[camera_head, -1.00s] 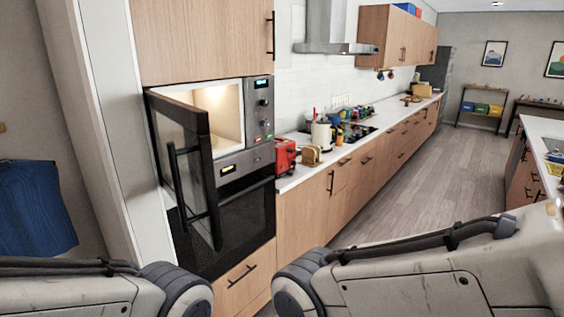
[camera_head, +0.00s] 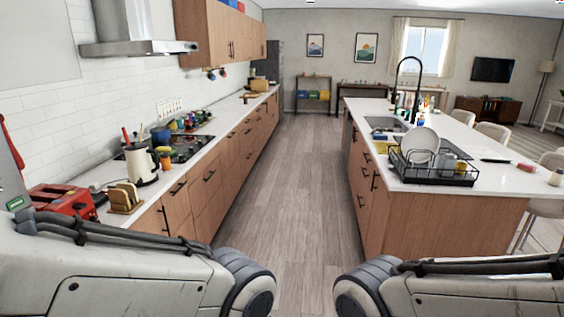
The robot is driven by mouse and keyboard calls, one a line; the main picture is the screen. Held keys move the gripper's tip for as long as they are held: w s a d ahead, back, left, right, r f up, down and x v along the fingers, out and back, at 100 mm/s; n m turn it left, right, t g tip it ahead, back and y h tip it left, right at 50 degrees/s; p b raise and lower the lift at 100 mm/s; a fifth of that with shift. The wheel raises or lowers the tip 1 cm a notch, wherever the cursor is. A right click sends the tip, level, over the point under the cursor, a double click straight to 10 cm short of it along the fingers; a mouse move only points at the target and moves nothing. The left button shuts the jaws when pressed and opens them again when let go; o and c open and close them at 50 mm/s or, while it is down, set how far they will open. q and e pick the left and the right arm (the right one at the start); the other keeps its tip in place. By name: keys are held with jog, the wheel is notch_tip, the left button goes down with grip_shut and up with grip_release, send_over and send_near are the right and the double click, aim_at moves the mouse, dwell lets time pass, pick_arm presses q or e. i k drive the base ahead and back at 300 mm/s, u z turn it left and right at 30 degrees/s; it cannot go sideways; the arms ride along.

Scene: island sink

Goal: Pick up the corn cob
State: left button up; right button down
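I cannot make out a corn cob in the head view. Several small coloured items stand around the stove (camera_head: 172,147) on the left counter, too small to tell apart. The island sink (camera_head: 384,124) is at the right, its inside mostly hidden. Only my two arm links show along the bottom edge. Neither gripper is in view.
A wooden floor aisle (camera_head: 292,180) runs clear between the left counter (camera_head: 100,176) and the island (camera_head: 440,222). A black dish rack (camera_head: 432,166) with plates stands on the island's near end.

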aim_at(160, 149)
jog(key=z, duration=0.1)
jog(key=i, duration=1.8)
jog(key=u, duration=0.8)
jog(key=i, duration=1.2)
jog(key=z, duration=0.05)
jog(key=k, duration=1.05)
jog(key=z, duration=1)
jog(key=i, duration=1.85)
jog(key=u, duration=0.55)
jog(key=i, duration=1.65)
jog(key=u, duration=1.25)
jog(key=i, duration=0.9)
jog(key=u, duration=1.05)
